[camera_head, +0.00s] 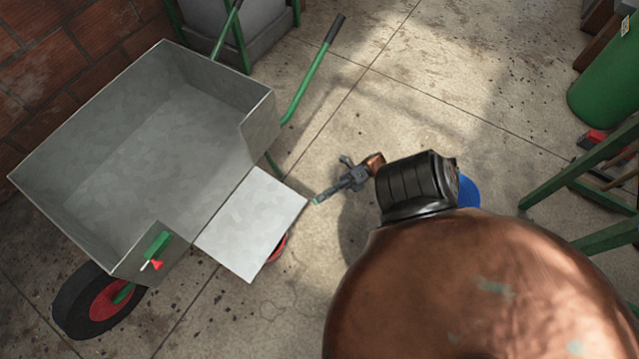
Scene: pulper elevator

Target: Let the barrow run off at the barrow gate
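The grey metal barrow (150,150) stands at the left, its tray bare inside. Its side wall has an opening, and the pale gate panel (252,222) is swung outward and down from it. A green latch block (157,243) with a red-tipped lever (156,265) sits on the wall just left of the opening. My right gripper (318,199) is just beyond the gate panel's right corner, its tip close to that corner; I cannot tell if they touch. Its fingers show edge-on, so their opening is unclear. My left gripper is not in view.
The barrow's green handles (315,80) reach back toward a grey bin (240,25) in a green frame. A red round object (279,246) shows partly under the gate panel. Green stands (585,165) and a green cylinder (605,90) are at right. The concrete floor between is clear.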

